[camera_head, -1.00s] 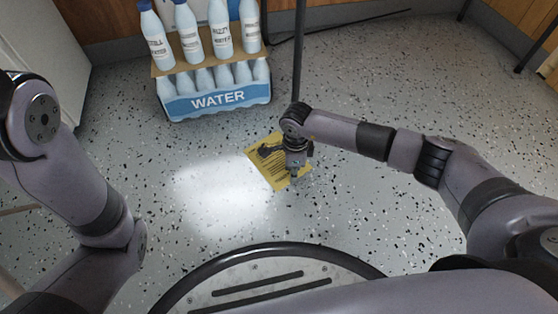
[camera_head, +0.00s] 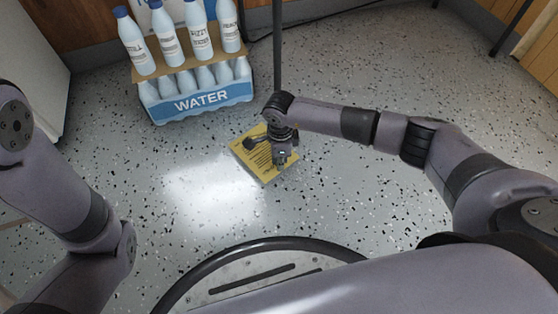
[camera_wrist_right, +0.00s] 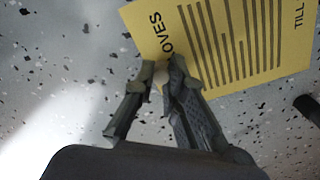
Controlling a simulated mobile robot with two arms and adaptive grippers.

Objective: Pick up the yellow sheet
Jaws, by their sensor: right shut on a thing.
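The yellow sheet (camera_head: 251,157), printed with dark text, is at the middle of the head view, against the speckled floor. My right gripper (camera_head: 281,163) is over its right side and shut on it. The wrist view shows the fingertips (camera_wrist_right: 163,72) at the edge of the sheet (camera_wrist_right: 235,40), beside large dark letters. My gripper hides part of the sheet in the head view. I cannot tell whether the sheet is clear of the floor. My left arm is at the left of the head view, but its gripper is not shown.
A blue crate marked WATER (camera_head: 203,103) holds several white-blue bottles (camera_head: 199,38), beyond the sheet. A thin dark pole (camera_head: 277,50) stands behind my right gripper. A white cabinet (camera_head: 30,70) is at the left. The floor (camera_head: 370,200) around the sheet is largely clear.

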